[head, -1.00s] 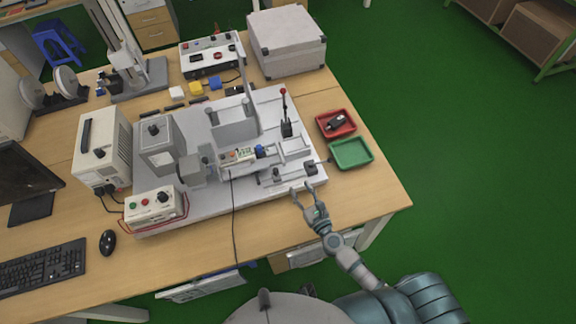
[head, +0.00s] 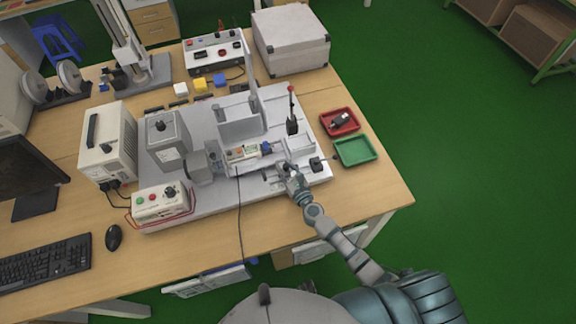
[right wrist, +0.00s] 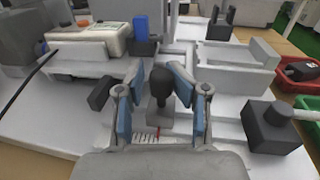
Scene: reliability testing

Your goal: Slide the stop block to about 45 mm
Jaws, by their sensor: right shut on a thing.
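The stop block (right wrist: 157,119) is a small grey block with a dark upright knob (right wrist: 158,82), seen in the right wrist view on the pale fixture plate. A short white scale (right wrist: 146,133) with dark ticks and a red mark lies just in front of it. My right gripper (right wrist: 157,92) has its blue-padded fingers on both sides of the knob and is shut on it. In the head view my right gripper (head: 287,170) reaches the front right of the fixture and largely hides the block. My left gripper is not in view.
A dark block with a rod (right wrist: 271,126) stands right of the gripper. Red (head: 340,122) and green (head: 356,151) trays lie right of the fixture plate (head: 215,199). A device with a blue end (head: 245,151) and a red-tipped lever (head: 292,112) stand behind. The front table strip is mostly clear.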

